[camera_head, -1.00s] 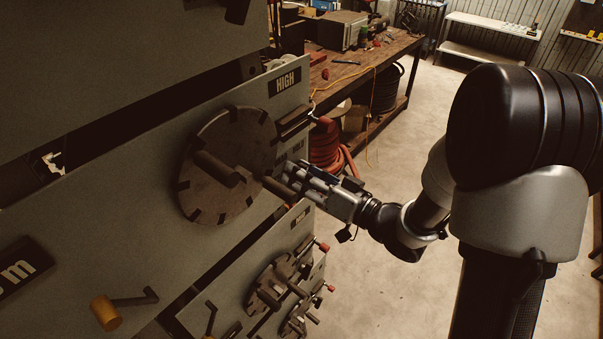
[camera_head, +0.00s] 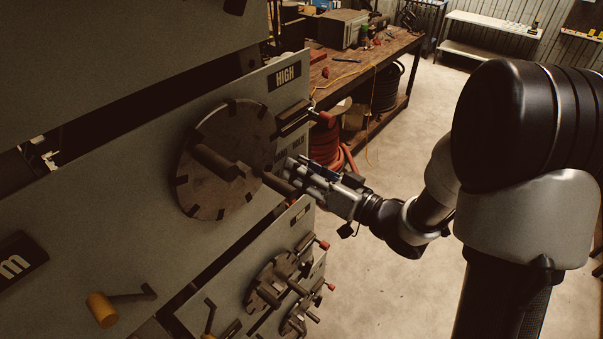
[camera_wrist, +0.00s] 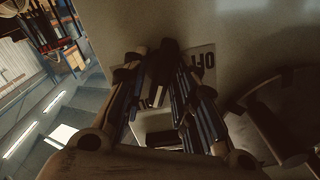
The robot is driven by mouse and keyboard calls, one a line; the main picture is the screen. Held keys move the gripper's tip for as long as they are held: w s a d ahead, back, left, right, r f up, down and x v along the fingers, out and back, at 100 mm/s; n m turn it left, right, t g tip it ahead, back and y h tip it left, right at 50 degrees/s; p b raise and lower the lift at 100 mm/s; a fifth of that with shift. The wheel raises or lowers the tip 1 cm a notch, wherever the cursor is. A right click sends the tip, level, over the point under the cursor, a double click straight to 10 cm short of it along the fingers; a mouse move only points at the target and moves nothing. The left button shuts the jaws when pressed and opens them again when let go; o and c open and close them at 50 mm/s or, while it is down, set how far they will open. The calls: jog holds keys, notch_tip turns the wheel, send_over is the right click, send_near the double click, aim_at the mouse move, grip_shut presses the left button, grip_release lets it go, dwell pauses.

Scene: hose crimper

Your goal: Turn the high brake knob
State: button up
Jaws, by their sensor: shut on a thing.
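The machine's grey upper panel carries a HIGH label (camera_head: 285,76) and a large dark notched disc (camera_head: 212,190) with a thick bar across it. My gripper (camera_head: 293,174) is just right of the disc, at the panel's right edge, below the label. In the wrist view my gripper (camera_wrist: 164,70) has its fingertips close together on a dark knob (camera_wrist: 168,46), which I take to be the high brake knob. The fingers hide much of it. A pale plate with upside-down letters like "OFF" (camera_wrist: 204,62) lies behind the fingertips.
A dark bar (camera_head: 292,120) sticks out above my gripper. A lower panel with smaller discs (camera_head: 272,285) and red-tipped levers is below it. A workbench (camera_head: 385,55) stands behind; the floor at right is clear.

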jog(key=n+b, duration=0.2)
jog(key=b, duration=0.1)
jog(key=n+b, duration=0.2)
jog(key=b, duration=0.1)
jog(key=n+b, duration=0.2)
jog(key=shift+s+a+f+n+b, duration=0.2)
jog(key=shift+f+n+b, duration=0.1)
jog(key=shift+b, duration=0.1)
jog(key=n+b, duration=0.4)
jog(key=b, duration=0.1)
jog(key=shift+s+r, duration=0.1)
jog(key=shift+r, duration=0.1)
jog(key=shift+n, duration=0.3)
jog(key=o, duration=0.8)
jog(key=shift+c, duration=0.2)
jog(key=v, duration=1.2)
